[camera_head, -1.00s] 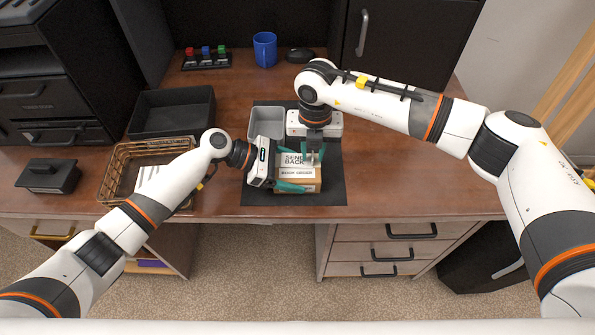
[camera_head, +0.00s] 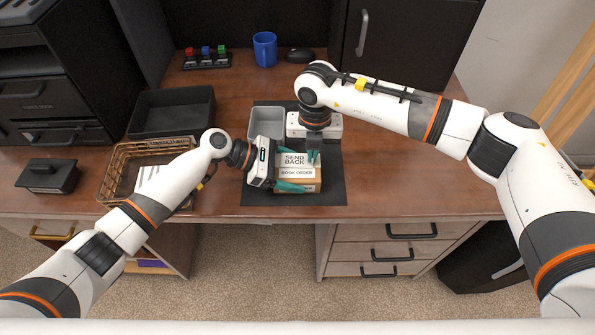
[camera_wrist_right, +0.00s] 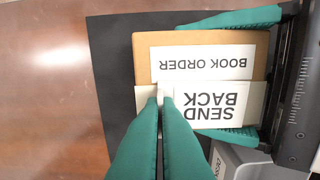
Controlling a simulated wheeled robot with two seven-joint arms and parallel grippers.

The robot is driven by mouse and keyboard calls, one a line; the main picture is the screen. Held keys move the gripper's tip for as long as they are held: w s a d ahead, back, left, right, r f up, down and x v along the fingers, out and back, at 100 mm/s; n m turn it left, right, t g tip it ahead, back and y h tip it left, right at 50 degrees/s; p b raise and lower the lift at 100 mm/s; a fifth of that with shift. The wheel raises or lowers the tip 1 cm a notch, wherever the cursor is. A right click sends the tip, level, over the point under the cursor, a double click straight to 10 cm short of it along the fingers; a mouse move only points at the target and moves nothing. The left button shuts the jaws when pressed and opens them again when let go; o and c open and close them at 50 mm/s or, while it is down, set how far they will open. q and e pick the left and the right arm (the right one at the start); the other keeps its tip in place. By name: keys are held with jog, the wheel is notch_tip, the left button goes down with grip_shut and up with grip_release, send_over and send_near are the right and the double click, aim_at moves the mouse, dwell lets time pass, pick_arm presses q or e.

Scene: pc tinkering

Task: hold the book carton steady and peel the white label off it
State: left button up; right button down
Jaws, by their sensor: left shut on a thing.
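The brown book carton (camera_wrist_right: 146,46) lies on the dark mat and also shows in the head view (camera_head: 308,186). Its top carries a white BOOK ORDER label (camera_wrist_right: 203,62) and a white SEND BACK label (camera_wrist_right: 217,104) with a pale margin at one end. My left gripper (camera_head: 297,172) is shut on the carton, with green fingers along two opposite sides. My right gripper (camera_wrist_right: 161,98) points down at the pale end of the SEND BACK label. Its fingertips are close together with a small whitish piece between them; whether they grip it is unclear.
A grey tray (camera_head: 265,113) stands right behind the carton on the dark mat (camera_head: 330,190). A black tray (camera_head: 150,125) and a wire basket (camera_head: 112,177) are to the left. A blue mug (camera_head: 264,48) is at the back. The desk to the right is mostly clear.

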jog(key=shift+d+r, duration=0.25)
jog(key=shift+r, duration=0.6)
jog(key=shift+d+r, duration=0.25)
jog(key=shift+r, duration=0.6)
dwell(0.5)
pick_arm(q)
jog(key=shift+f, duration=0.1)
jog(key=o, duration=1.1)
pick_arm(e)
notch_tip(320, 180, up, 5)
pick_arm(q)
jog(key=shift+a, duration=0.1)
jog(key=v, duration=1.2)
